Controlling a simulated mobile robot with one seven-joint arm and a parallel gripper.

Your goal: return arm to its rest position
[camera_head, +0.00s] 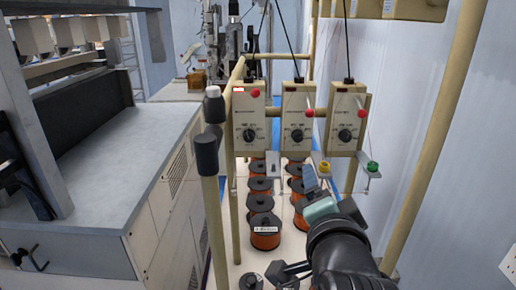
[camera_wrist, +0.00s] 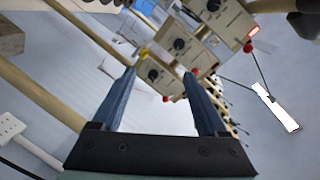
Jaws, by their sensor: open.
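My arm rises from the lower right in the head view, and my gripper (camera_head: 300,220) is at its end, in front of the coil winder's control boxes and near the copper wire spools. In the wrist view my gripper (camera_wrist: 160,80) has its two blue fingers spread wide apart, with nothing between them. The control boxes (camera_wrist: 165,74) show beyond the fingertips, tilted in the picture. It cannot be told how far the fingers are from the boxes.
Three beige control boxes (camera_head: 299,120) hang on a beige pipe frame. Several copper spools (camera_head: 264,233) stand in rows beneath. A grey machine cabinet (camera_head: 110,150) fills the left, a pale wall (camera_head: 425,130) the right. A slanted pole (camera_head: 436,120) stands beside my arm.

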